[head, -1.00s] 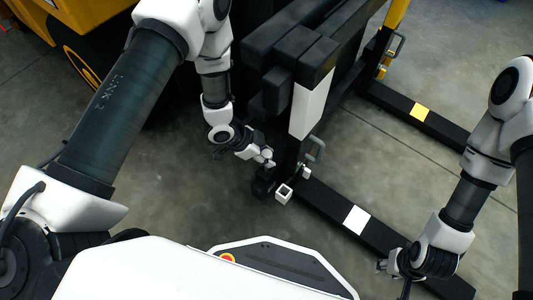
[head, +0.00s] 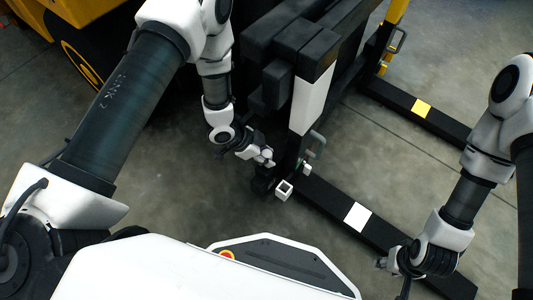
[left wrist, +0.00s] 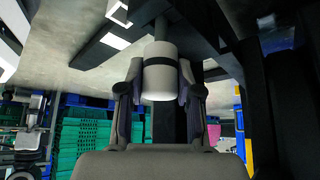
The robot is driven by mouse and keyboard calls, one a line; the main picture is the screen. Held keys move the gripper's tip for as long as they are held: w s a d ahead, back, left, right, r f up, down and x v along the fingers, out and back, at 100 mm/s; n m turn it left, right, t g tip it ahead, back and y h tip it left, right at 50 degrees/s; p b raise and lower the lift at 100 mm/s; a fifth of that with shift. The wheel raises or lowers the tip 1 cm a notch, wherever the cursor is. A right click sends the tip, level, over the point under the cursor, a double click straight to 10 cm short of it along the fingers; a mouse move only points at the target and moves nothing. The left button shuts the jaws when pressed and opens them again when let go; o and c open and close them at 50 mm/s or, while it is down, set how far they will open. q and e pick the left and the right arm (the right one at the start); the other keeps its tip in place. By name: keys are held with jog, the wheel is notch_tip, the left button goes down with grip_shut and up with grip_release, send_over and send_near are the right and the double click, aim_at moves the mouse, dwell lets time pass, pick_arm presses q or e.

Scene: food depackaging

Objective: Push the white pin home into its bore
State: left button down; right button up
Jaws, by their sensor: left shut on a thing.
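The white pin (left wrist: 160,76) is a short white cylinder with a black band, seen in the left wrist view. My left gripper (left wrist: 160,88) is shut on it, one finger on each side. A narrower grey shaft (left wrist: 161,28) shows beyond the pin's far end. I cannot tell whether the pin is in the bore or how deep; the bore's mouth is not visible. In the head view my left gripper (head: 266,158) is low beside the black frame's upright, and the pin is hard to make out. My right gripper (head: 384,263) is at lower right, away from the pin, its fingers too small to read.
The black frame (head: 345,75) has a white panel (head: 311,104), a grey handle (head: 318,141) and floor legs with a white patch (head: 358,217) and a yellow patch (head: 421,107). A white square open tube (head: 284,190) stands near my left gripper. Open floor (head: 190,210) lies left of it.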

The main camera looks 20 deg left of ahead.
pick_arm(q)
jog(key=shift+f+b, duration=0.9)
jog(key=shift+f, duration=0.75)
jog(key=c, duration=0.7)
grip_release()
jog(key=v, duration=1.2)
